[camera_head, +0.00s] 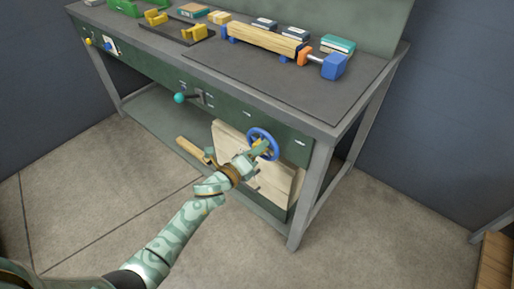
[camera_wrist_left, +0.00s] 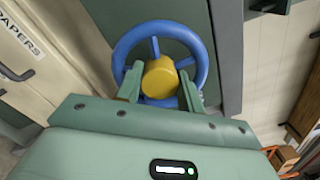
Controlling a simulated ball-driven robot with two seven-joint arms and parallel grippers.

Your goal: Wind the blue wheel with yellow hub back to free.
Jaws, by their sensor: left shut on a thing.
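The blue wheel (camera_head: 271,136) is mounted on the front panel of the workbench, near its right end. In the left wrist view the blue wheel (camera_wrist_left: 204,62) shows its rim, its spokes and the yellow hub (camera_wrist_left: 160,78) at its centre. My left gripper (camera_head: 258,149) is at the wheel in the head view. In the left wrist view the fingers of my left gripper (camera_wrist_left: 160,86) lie on either side of the yellow hub, shut on it. The lower part of the wheel is partly hidden by the gripper. My right gripper is not in view.
A teal-knobbed lever (camera_head: 180,98) sticks out left of the wheel. A pale cabinet (camera_wrist_left: 40,55) labelled PAPERS stands below. The floor in front is clear.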

